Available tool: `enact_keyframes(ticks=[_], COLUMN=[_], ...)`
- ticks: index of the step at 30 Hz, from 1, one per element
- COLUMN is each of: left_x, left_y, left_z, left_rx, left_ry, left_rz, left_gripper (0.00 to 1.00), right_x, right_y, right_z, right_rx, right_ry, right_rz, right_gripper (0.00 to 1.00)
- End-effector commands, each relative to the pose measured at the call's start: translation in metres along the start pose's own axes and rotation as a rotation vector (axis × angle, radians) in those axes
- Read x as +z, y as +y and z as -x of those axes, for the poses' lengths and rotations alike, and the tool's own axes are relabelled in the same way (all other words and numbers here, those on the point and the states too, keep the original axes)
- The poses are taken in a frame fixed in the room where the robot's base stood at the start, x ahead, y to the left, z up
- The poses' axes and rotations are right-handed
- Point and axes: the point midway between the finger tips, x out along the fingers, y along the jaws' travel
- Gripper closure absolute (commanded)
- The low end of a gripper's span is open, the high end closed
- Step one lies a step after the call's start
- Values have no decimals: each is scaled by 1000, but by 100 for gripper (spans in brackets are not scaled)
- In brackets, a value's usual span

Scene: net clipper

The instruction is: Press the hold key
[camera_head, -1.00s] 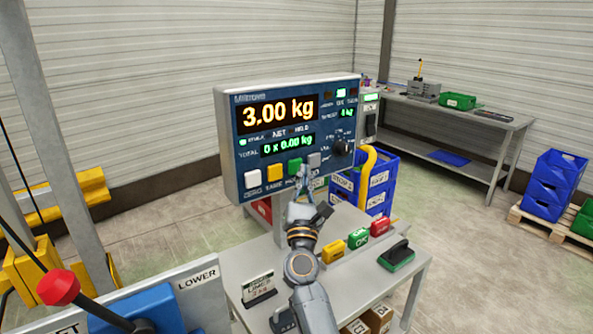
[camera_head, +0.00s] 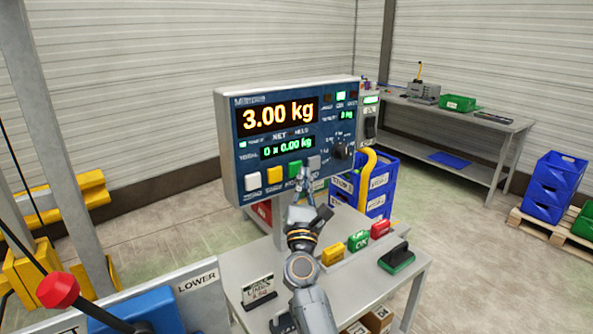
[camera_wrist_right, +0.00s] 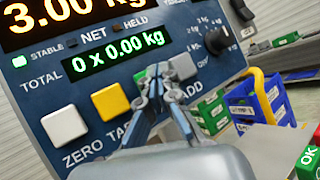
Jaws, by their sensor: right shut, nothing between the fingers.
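The scale's blue panel (camera_head: 325,125) shows 3.00 kg, with a row of keys along its lower edge. They are a white zero key (camera_head: 252,181), a yellow tare key (camera_head: 274,174), a green key (camera_head: 295,168) and a grey add key (camera_head: 314,162). My right gripper (camera_head: 303,180) is shut and empty, its tips just below the green and grey keys. In the right wrist view the fingers (camera_wrist_right: 158,75) cover most of the green key (camera_wrist_right: 139,77) and its label. I cannot tell whether they touch it. The held lamp (camera_wrist_right: 133,25) looks unlit. My left gripper is out of view.
A black knob (camera_head: 343,150) sits right of the keys. Below, the small table holds a yellow block (camera_head: 333,253), a green block (camera_head: 357,241) and a green-black pad (camera_head: 396,257). Blue bins (camera_head: 374,185) stand behind. A red-knobbed lever (camera_head: 58,290) is at left.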

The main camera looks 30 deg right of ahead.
Motion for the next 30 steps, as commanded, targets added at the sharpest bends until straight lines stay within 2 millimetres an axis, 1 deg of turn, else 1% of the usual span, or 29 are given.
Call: enact_keyframes(ticks=[8, 17, 30], left_x=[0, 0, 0], left_y=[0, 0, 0], left_z=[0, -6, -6], left_rx=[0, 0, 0], left_ry=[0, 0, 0], left_rz=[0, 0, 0], left_gripper=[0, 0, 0], right_x=[0, -4, -5], right_y=[0, 4, 5], right_z=[0, -5, -6], right_rx=[0, 0, 0], right_ry=[0, 0, 0], right_rz=[0, 0, 0], right_gripper=[100, 100, 100])
